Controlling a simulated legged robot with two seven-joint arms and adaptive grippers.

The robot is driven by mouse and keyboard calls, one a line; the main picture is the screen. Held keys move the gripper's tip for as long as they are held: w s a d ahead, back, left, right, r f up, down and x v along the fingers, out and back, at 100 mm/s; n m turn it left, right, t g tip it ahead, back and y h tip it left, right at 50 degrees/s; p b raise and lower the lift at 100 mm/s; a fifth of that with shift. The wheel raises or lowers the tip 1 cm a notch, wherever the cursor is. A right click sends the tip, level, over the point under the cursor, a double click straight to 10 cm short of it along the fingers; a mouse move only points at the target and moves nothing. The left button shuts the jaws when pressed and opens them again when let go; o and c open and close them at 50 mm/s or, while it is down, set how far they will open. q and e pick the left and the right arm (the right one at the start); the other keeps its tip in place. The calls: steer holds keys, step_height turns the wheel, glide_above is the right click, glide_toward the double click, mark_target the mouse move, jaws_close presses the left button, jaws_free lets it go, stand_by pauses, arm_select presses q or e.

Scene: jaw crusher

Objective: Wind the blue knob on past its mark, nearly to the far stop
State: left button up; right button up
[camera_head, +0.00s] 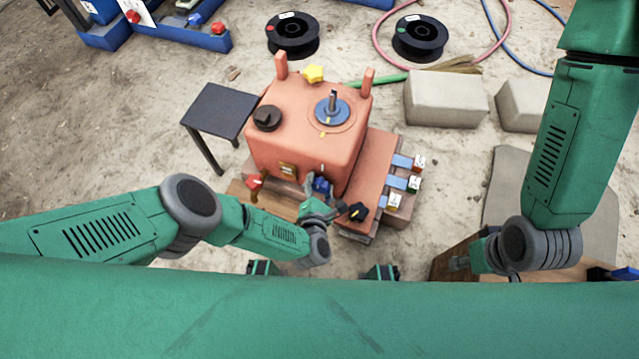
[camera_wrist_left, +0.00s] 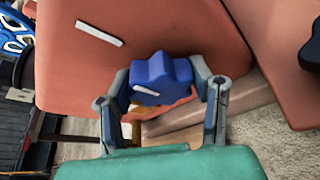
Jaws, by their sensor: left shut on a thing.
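The blue knob (camera_head: 321,185) sits low on the front face of the orange crusher housing (camera_head: 300,140). My left gripper (camera_head: 319,203) reaches it from the front. In the left wrist view the lobed blue knob (camera_wrist_left: 162,75) lies between the two grey fingers of my left gripper (camera_wrist_left: 165,88), which is shut on it. A short white line shows on the knob's lower edge. A white mark (camera_wrist_left: 98,33) is on the orange face, up and left of the knob.
A red knob (camera_head: 255,182) and a black knob (camera_head: 357,211) flank the blue one. A yellow knob (camera_head: 314,73) and a blue dial (camera_head: 332,111) are on top. A dark side table (camera_head: 220,110) stands left. Sandy ground lies around, with cable reels (camera_head: 292,35) behind.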

mark_target(322, 161)
arm_select(q)
steer(key=shift+s+d, duration=0.15)
steer(key=o, duration=1.2)
steer(key=shift+c, duration=0.2)
steer(key=shift+r, duration=0.55)
step_height(322, 161, up, 9)
steer(key=shift+f, duration=0.15)
